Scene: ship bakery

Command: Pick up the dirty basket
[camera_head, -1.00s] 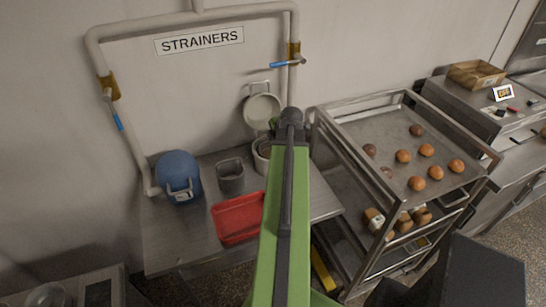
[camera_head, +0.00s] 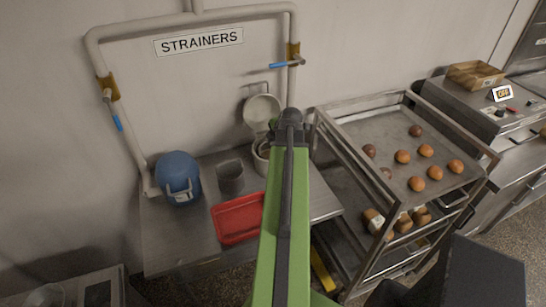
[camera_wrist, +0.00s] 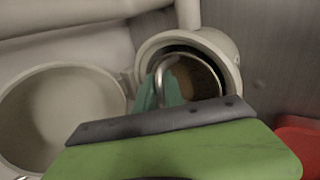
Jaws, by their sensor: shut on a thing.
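The strainer housing (camera_head: 261,152) is a cream pot on the counter by the wall, with its round lid (camera_head: 262,112) swung open. In the wrist view, the housing (camera_wrist: 232,62) holds a round basket with a brownish inside, which I take as the dirty basket (camera_wrist: 203,78). Its curved metal handle (camera_wrist: 161,75) stands up at the left. My gripper (camera_wrist: 160,94), with teal fingertips, is shut on this handle at the housing's mouth. The basket still sits inside the housing. In the head view my arm hides the gripper and the basket.
A second grey basket (camera_head: 230,178) stands on the counter left of the housing. A metal rack (camera_head: 350,130) with buns is close on the right. Pipes run along the wall.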

